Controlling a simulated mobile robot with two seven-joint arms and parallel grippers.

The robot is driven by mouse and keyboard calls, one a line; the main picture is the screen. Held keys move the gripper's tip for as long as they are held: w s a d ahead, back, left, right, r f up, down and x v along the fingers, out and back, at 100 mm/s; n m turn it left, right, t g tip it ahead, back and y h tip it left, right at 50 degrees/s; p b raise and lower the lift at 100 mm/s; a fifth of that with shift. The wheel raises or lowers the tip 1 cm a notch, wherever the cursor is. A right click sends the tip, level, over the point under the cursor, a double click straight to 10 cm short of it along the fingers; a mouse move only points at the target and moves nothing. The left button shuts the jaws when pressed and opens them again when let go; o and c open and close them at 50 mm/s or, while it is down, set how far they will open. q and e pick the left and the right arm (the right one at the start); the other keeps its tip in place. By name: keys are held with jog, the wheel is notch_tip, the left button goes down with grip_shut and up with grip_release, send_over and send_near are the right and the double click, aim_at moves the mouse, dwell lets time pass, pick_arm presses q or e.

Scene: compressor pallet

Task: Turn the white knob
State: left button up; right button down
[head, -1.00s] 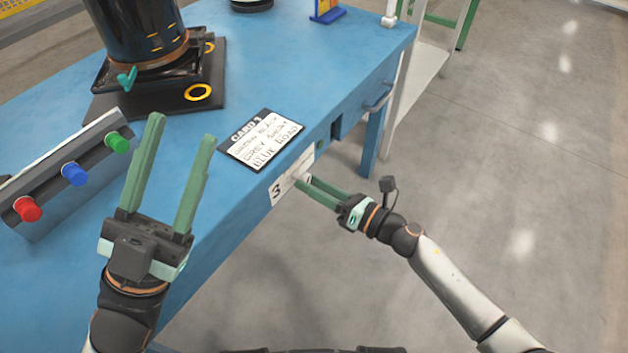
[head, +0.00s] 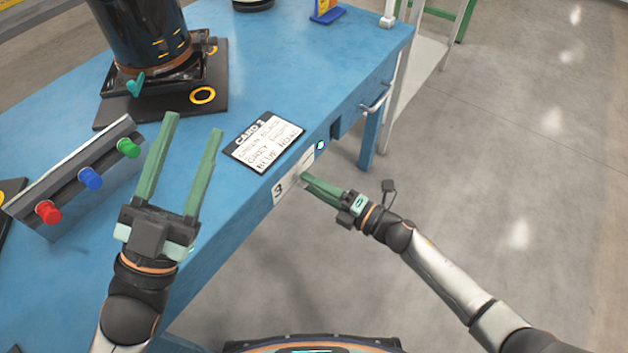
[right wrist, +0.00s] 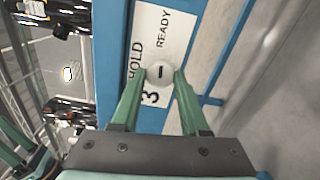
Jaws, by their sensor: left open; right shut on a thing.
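The white knob (right wrist: 160,72) is round with a short dark mark. It sits on a white label plate (right wrist: 168,28) on the blue table's front side; the plate reads HOLD, READY and 3. My right gripper (right wrist: 160,76) is shut on the knob, one green finger on each side of it. In the head view, the right gripper (head: 304,178) reaches the plate (head: 284,186) from the right, and its fingers mostly hide the knob. My left gripper (head: 195,124) is open and empty, above the table beside the button box.
A box with red, blue and green buttons (head: 91,178) stands at the left of the blue table (head: 285,75). A card (head: 264,141) lies near the front edge. A small lit lamp (head: 320,146) is beside the plate. A black compressor (head: 143,35) stands behind. Floor at right is clear.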

pick_arm(q)
jog(key=shift+w+a+f+n+g+y, duration=0.15)
jog(key=shift+w+f+n+y, duration=0.2)
jog(key=shift+f, duration=0.25)
jog(key=shift+w+d+f+n+g+y, duration=0.1)
jog(key=shift+w+f+n+y, duration=0.15)
jog(key=shift+w+f+y, duration=0.25)
jog(key=shift+w+a+f+n+g+y, duration=0.1)
jog(key=shift+w+f+n+g+y, duration=0.15)
jog(key=shift+f, duration=0.4)
pick_arm(e)
jog(key=shift+m, duration=0.9)
jog(key=shift+c, duration=2)
grip_release()
pick_arm(q)
jog(key=shift+s, duration=0.15)
pick_arm(e)
jog(key=shift+d, duration=0.1)
